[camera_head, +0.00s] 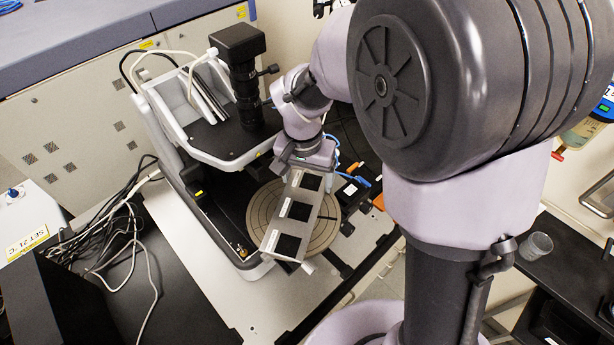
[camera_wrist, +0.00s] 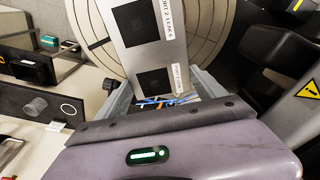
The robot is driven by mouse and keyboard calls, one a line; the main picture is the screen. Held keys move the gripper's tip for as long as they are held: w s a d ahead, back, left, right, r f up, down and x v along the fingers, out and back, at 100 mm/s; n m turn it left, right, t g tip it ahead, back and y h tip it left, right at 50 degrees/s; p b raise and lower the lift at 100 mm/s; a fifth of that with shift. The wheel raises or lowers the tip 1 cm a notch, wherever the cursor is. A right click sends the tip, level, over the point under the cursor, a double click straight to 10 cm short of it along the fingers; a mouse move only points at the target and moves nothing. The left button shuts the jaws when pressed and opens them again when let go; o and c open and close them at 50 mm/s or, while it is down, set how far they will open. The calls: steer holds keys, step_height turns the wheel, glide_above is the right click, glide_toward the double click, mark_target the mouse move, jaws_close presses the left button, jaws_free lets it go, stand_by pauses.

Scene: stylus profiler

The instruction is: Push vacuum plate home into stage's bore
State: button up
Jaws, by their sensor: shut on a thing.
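A flat grey metal plate with a row of black square windows, which I take for the vacuum plate (camera_head: 281,229), is held by its near end in my gripper (camera_head: 305,172). In the wrist view the plate (camera_wrist: 187,48) runs up from between the jaws (camera_wrist: 160,92), with small labels beside its black squares. The round stage (camera_head: 258,208) with concentric rings lies under the plate, which covers its right part; its rings also show in the wrist view (camera_wrist: 91,30). The bore is not visible. I cannot tell whether plate and stage touch.
The profiler's white frame (camera_head: 160,110) and black camera column (camera_head: 243,85) stand behind and left of the stage. Cables (camera_head: 105,225) lie on the left. A small cup (camera_head: 536,246) sits on a dark shelf at the right. The pale base plate (camera_head: 235,300) is clear in front.

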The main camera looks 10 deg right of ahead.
steer(key=shift+s+f, duration=0.1)
steer(key=shift+f, duration=0.1)
stand_by(0.3)
steer(key=shift+r, duration=0.1)
steer(key=shift+r, duration=0.45)
steer(key=shift+r+p, duration=0.4)
steer(key=shift+p, duration=0.05)
steer(key=o, duration=1.6)
steer(key=shift+c, duration=0.2)
steer(key=c, duration=1.6)
steer(key=shift+o, duration=0.2)
steer(key=shift+r+p, duration=0.15)
steer(key=shift+p, duration=0.5)
steer(key=shift+w+g+p, duration=0.25)
steer(key=shift+g+p, duration=0.25)
steer(key=shift+p, duration=0.2)
